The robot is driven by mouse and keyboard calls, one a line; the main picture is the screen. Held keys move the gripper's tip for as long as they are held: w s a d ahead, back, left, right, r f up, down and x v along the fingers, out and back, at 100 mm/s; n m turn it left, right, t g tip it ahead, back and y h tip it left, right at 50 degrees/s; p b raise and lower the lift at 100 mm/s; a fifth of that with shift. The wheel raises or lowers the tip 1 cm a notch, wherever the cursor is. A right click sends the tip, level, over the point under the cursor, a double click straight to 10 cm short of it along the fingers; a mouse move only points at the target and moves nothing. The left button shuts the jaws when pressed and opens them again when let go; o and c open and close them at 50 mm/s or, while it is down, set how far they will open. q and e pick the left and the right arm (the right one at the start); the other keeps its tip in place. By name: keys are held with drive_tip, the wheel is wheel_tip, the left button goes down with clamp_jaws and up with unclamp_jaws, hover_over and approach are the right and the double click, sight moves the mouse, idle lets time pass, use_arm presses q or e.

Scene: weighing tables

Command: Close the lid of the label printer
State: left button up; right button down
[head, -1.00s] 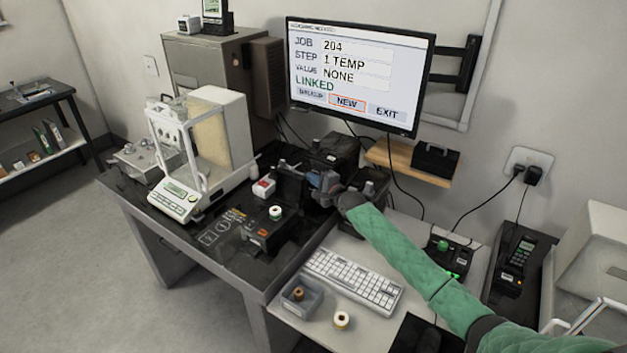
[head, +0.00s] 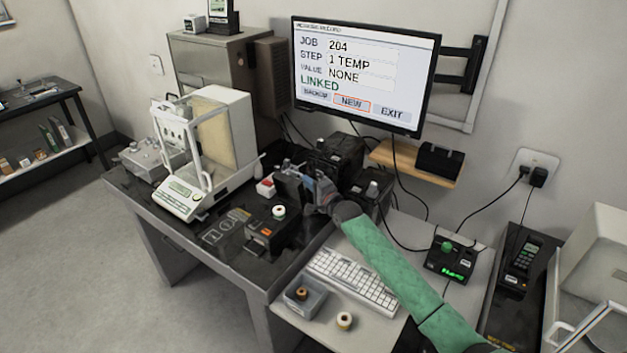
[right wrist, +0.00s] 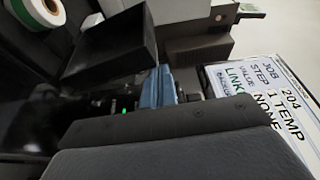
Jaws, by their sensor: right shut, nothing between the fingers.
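The label printer (head: 264,240) is a black box with an orange mark on the dark desk. A white label roll (head: 279,211) sits at its top; the roll also shows in the right wrist view (right wrist: 42,12). The printer's dark lid (head: 288,187) stands raised behind the roll, and is a black panel (right wrist: 112,48) in the right wrist view. My right gripper (head: 314,190) is shut and empty, close behind the lid on its right. Its blue fingers (right wrist: 158,88) look very near the panel; I cannot tell whether they touch. My left gripper is out of view.
A balance (head: 200,160) stands left of the printer, with a small red-and-white box (head: 265,188) between. Black boxes (head: 335,155) stand behind my gripper. A keyboard (head: 352,281) and grey bin (head: 304,296) lie in front. The monitor (head: 362,75) hangs above.

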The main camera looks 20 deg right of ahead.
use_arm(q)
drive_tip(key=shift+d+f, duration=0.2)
use_arm(e)
drive_tip(key=s+a+f, duration=0.5)
drive_tip(key=s+a, duration=0.2)
drive_tip(key=a, duration=0.2)
drive_tip(key=shift+f, duration=0.35)
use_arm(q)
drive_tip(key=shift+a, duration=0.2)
use_arm(e)
drive_tip(key=shift+s, duration=0.1)
